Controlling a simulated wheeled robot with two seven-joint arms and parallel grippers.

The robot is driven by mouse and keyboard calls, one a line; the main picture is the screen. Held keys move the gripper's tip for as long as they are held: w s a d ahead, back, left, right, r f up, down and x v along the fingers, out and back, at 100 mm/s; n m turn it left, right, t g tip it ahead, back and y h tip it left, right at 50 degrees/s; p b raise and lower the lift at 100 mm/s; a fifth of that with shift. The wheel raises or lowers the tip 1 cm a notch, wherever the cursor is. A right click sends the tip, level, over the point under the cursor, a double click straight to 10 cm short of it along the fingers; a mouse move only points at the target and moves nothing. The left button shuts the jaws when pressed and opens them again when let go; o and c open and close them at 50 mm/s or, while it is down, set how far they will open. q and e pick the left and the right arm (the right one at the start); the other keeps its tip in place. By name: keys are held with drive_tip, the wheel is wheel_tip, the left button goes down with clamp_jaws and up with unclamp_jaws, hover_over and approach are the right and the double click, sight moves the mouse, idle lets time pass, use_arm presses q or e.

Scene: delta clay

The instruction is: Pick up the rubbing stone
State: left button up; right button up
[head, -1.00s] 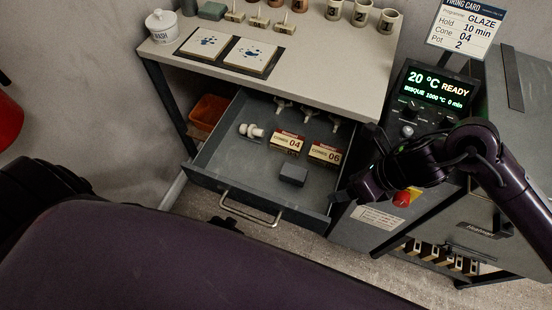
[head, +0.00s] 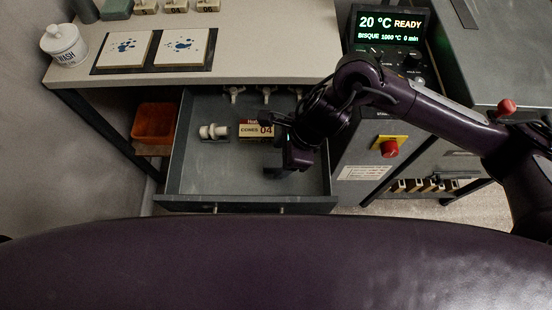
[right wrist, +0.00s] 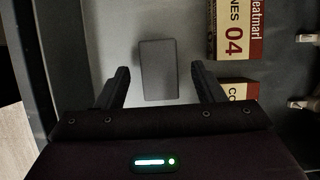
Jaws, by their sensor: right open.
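The rubbing stone (right wrist: 158,69) is a plain grey rectangular block lying flat on the drawer floor. In the right wrist view it lies between the lines of my right gripper's two fingers, with clear floor on both sides. My right gripper (head: 284,162) is open and empty, reaching down into the open drawer above the stone. In the head view the gripper and wrist largely cover the stone. I cannot tell the height left between fingertips and stone. My left gripper is not in view.
The open drawer (head: 215,180) also holds a cone box marked 04 (head: 250,131), a second box (right wrist: 238,91), white fittings (head: 213,132) and small white stilts at the back. The worktop (head: 265,60) overhangs the drawer's rear.

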sight(279, 159)
drive_tip(key=shift+a+f, duration=0.15)
drive_tip(key=shift+f, duration=0.45)
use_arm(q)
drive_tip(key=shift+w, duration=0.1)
use_arm(e)
drive_tip(key=c, duration=1.2)
drive_tip(key=shift+r, duration=0.1)
